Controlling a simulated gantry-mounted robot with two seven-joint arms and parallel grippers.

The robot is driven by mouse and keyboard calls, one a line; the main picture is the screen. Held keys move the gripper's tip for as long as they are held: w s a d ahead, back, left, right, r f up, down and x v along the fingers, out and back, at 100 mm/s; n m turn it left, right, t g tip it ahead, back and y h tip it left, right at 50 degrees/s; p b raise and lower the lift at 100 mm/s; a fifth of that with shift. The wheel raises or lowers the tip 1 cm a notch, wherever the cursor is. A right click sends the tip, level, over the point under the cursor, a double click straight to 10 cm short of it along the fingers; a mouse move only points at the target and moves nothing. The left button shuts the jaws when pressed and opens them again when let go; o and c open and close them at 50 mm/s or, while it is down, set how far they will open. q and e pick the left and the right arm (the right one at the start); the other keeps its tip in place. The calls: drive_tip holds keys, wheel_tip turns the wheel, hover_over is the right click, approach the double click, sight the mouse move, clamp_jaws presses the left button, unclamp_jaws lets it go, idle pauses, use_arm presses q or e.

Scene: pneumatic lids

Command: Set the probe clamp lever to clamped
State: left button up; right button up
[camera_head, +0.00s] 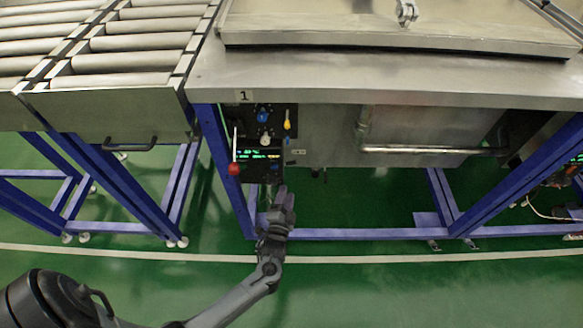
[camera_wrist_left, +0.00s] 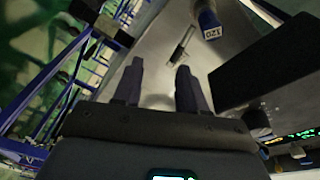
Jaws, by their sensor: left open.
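I cannot tell for certain which part is the probe clamp lever. In the head view the control panel (camera_head: 262,160) carries a yellow handle (camera_head: 287,120), a blue knob (camera_head: 263,116) and a red knob (camera_head: 234,169). My left gripper (camera_head: 283,192) is just below this panel, pointing up, with nothing between its fingers. In the left wrist view its two fingers (camera_wrist_left: 160,72) are apart and empty. Ahead of them is a metal surface with a small dark slotted fitting (camera_wrist_left: 181,43) and a blue cylinder marked 120 (camera_wrist_left: 207,18). My right gripper is out of view.
A roller conveyor (camera_head: 125,43) stands at the left on blue legs. The steel machine (camera_head: 390,75) overhangs the panel, with a bent pipe (camera_head: 430,150) at right. A blue frame rail (camera_head: 360,234) runs low behind my gripper.

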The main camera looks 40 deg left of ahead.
sight(287, 164)
use_arm(q)
drive_tip(key=w+a+r+m+t+y+b, duration=0.1)
drive_tip(key=w+a+r+m+y+b, duration=0.1)
drive_tip(key=w, duration=0.6)
drive_tip(key=shift+w+a+r+t+b, duration=0.4)
drive_tip(key=shift+a+r+b, duration=0.45)
drive_tip(key=shift+a+b, duration=0.5)
drive_tip(key=shift+a, duration=0.15)
drive_tip(key=shift+c, duration=0.4)
clamp_jaws()
